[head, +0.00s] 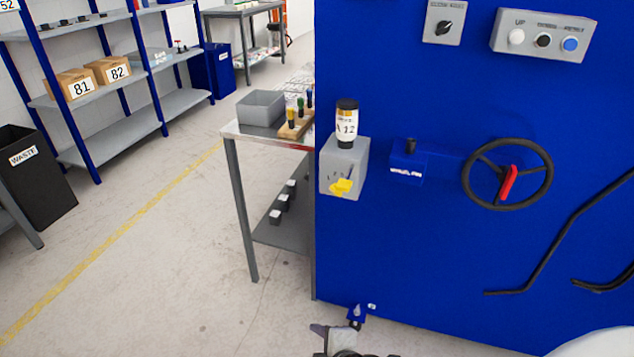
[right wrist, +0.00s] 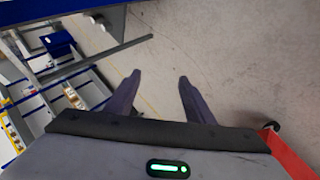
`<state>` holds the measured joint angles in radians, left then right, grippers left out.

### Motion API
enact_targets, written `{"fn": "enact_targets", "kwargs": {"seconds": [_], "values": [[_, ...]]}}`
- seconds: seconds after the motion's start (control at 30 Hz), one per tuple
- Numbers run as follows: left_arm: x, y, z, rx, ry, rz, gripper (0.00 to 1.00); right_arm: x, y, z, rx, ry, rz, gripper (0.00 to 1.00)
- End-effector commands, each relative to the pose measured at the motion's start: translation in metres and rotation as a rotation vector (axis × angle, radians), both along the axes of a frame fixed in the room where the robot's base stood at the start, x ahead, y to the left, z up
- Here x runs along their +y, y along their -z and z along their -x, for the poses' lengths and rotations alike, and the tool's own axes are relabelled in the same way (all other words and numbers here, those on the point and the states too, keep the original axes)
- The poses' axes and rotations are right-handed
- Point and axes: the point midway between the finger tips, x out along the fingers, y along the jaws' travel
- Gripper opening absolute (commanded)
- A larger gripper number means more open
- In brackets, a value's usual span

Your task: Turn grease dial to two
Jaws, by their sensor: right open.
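A yellow knob (head: 341,187) sits on the front of a grey box (head: 345,158) fixed to the left side of the blue panel. It looks like the grease dial; its markings are too small to read. A dark-capped bottle (head: 347,122) with a label reading 12 stands upside down on top of the box. In the right wrist view my right gripper (right wrist: 158,84) is open and empty, its two dark fingers apart over bare floor. Part of a gripper shows at the bottom edge of the head view, well below the knob and apart from it; most of it is cut off.
The blue panel (head: 420,260) carries a handwheel (head: 464,182) with a red handle, a small blue box (head: 406,164), a selector switch (head: 443,27) and a button box (head: 543,38). A metal table (head: 240,160) stands left of it. Floor (head: 150,265) at left is clear.

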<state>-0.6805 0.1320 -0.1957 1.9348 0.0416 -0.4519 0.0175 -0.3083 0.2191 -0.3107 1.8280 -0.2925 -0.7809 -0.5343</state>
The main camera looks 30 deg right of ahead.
Motion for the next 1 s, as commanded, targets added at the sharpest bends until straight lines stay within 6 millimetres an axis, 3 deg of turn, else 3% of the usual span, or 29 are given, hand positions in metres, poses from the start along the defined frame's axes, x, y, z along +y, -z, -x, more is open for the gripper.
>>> {"fn": "enact_targets", "kwargs": {"seconds": [0.03, 0.2, 0.3, 0.4, 0.53, 1.0], "values": [[0.000, -0.013, 0.002, 0.004, 0.000, 0.001, 0.31, -0.019, -0.035, -0.036, -0.029, -0.082, 0.191, 0.48], [0.001, -0.023, 0.009, 0.022, -0.002, 0.000, 0.31, -0.081, -0.127, -0.116, -0.018, -0.247, 0.802, 0.48], [0.001, -0.029, 0.010, 0.022, -0.003, 0.000, 0.31, -0.109, -0.175, -0.142, 0.019, -0.271, 1.048, 0.48], [0.002, -0.032, 0.009, 0.019, -0.004, 0.000, 0.31, -0.125, -0.206, -0.155, 0.053, -0.273, 1.193, 0.48], [0.004, -0.032, 0.009, 0.018, -0.006, -0.002, 0.31, -0.137, -0.218, -0.164, 0.076, -0.271, 1.263, 0.48], [0.005, -0.023, 0.009, 0.019, -0.007, -0.004, 0.31, -0.181, -0.190, -0.222, 0.075, -0.271, 1.260, 0.48]]}}
